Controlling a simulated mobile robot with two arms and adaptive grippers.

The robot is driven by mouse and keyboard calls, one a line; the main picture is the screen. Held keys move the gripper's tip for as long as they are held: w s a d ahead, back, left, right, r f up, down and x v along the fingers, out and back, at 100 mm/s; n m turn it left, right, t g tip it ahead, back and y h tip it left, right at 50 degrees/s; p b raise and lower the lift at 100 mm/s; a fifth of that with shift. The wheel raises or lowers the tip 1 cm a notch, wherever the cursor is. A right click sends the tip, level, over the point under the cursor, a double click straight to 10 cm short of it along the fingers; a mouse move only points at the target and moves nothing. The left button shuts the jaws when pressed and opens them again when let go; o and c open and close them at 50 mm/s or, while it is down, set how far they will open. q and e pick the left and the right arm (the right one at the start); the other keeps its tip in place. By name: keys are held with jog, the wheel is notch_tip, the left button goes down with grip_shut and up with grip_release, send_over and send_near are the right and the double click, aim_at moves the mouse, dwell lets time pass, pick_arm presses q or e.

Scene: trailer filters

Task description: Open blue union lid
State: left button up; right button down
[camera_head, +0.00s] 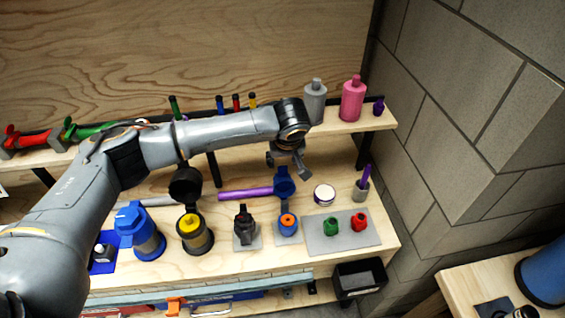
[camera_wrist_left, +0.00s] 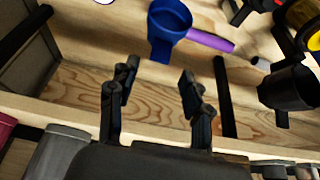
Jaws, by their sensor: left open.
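The blue union (camera_head: 287,236) stands on a small pad on the workbench, with an orange part showing in its opening. Its blue lid (camera_head: 285,183) stands raised behind that opening. In the left wrist view the round blue lid (camera_wrist_left: 168,22) is at the top, beyond my fingertips. My left gripper (camera_head: 287,162) is open and empty, just above and behind the raised lid in the head view. Its two fingers (camera_wrist_left: 158,82) are spread apart in the wrist view, with bare wood between them. I see no contact with the lid. My right gripper is not in view.
A purple bar (camera_head: 245,194) lies beside the lid. A black union (camera_head: 245,228) and a yellow-topped canister (camera_head: 194,236) with a raised black lid stand to the left. Red and green parts sit on a grey plate (camera_head: 325,243). The back shelf (camera_head: 350,127) holds bottles.

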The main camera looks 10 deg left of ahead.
aim_at(283, 167)
pick_arm(q)
jog(key=shift+p+x, duration=0.4)
jog(key=shift+x, duration=2.35)
jog(key=shift+d, duration=0.1)
grip_shut()
